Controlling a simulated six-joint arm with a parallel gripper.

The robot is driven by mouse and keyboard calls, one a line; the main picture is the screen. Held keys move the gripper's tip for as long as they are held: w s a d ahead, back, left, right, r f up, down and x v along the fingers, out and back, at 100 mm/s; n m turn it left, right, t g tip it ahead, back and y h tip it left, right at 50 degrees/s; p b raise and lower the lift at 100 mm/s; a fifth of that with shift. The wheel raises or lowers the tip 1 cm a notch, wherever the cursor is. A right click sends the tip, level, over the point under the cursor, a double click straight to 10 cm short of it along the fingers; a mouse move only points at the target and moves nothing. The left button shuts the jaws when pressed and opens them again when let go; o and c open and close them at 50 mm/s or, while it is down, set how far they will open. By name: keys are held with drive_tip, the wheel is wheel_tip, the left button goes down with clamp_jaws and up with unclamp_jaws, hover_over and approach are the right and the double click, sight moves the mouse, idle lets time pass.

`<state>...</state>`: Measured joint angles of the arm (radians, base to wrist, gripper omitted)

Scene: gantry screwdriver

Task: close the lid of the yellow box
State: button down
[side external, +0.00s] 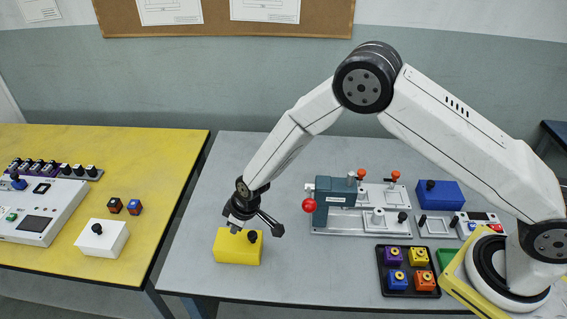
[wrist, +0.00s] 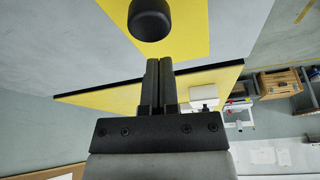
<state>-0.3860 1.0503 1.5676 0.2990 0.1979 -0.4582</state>
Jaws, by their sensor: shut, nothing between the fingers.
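The yellow box (side external: 238,247) stands near the front left of the grey table. Its top carries a black round knob (side external: 252,236). The lid appears to lie flat on the box, but my gripper hides part of the top and I see no open gap. In the wrist view the yellow top (wrist: 188,25) fills the upper middle, with the black knob (wrist: 152,18) just beyond my fingertips. My gripper (wrist: 160,62) is shut and empty. In the side view my gripper (side external: 235,227) is at the top of the box, beside the knob; contact cannot be told.
A teal vise (side external: 335,200) with a red ball handle is to the right. A blue box (side external: 440,195) and a dark tray (side external: 408,289) of colored blocks lie farther right. A yellow table (side external: 150,180) on the left holds a white box (side external: 102,240). Grey table around the yellow box is clear.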

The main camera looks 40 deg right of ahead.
sight(245, 239)
drive_tip(key=shift+w+a, duration=0.35)
drive_tip(key=shift+w, duration=0.2)
drive_tip(key=v, duration=1)
drive_tip(key=shift+s+d, duration=0.1)
drive_tip(key=s+d+r+m+h, duration=0.1)
drive_tip(key=s+d+r+m, duration=0.2)
drive_tip(key=s+d, duration=0.7)
drive_tip(key=s+d+r+m+h, duration=0.1)
drive_tip(key=s+d+r+m, duration=0.2)
drive_tip(key=s+d+r, duration=0.3)
drive_tip(key=s+d, duration=0.4)
drive_tip(key=shift+r+g, duration=0.25)
drive_tip(key=shift+g, duration=0.05)
drive_tip(key=shift+d, duration=0.1)
